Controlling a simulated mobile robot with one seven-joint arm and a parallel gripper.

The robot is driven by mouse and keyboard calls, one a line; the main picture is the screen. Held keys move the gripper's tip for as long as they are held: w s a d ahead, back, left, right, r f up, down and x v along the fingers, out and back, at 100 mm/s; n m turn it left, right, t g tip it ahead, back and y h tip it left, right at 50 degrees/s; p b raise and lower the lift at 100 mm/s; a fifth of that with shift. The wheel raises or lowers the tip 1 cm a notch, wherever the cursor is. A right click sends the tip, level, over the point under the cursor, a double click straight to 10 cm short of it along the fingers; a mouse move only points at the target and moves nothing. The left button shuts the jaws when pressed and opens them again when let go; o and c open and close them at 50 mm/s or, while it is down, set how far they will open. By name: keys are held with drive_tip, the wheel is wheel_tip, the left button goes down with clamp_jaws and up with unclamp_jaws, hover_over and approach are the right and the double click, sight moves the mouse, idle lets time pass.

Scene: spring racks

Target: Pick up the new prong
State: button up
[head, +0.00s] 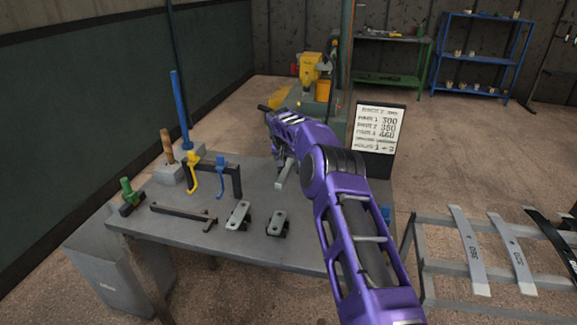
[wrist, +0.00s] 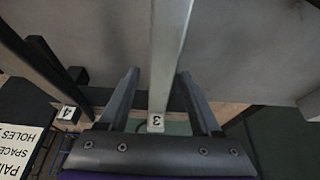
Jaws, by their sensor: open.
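A light grey metal bar (wrist: 168,45), which appears to be the prong, runs lengthwise between my fingers in the wrist view. A white tag marked 3 (wrist: 156,123) is at its lower end. In the head view a short grey end of what looks like the same bar (head: 285,171) shows on the table below my arm; the rest is hidden. My gripper (wrist: 158,74) is open, with one finger on each side of the bar. I cannot tell whether either finger touches it.
The grey table (head: 185,220) holds a dark bar (head: 184,213), two small clamps (head: 238,214), a black frame (head: 218,172) and a blue post (head: 181,110). A sign (head: 377,130) stands behind my arm. A rack with strips (head: 468,250) is at right. A dark bar lies near tag 4 (wrist: 68,113).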

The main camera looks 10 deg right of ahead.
sight(288, 164)
clamp_jaws()
drive_tip(key=shift+r+p, duration=0.5)
drive_tip(key=shift+r, duration=4.65)
drive_tip(key=c, duration=0.7)
unclamp_jaws()
drive_tip(key=shift+c, duration=0.2)
clamp_jaws()
drive_tip(key=shift+f, duration=0.1)
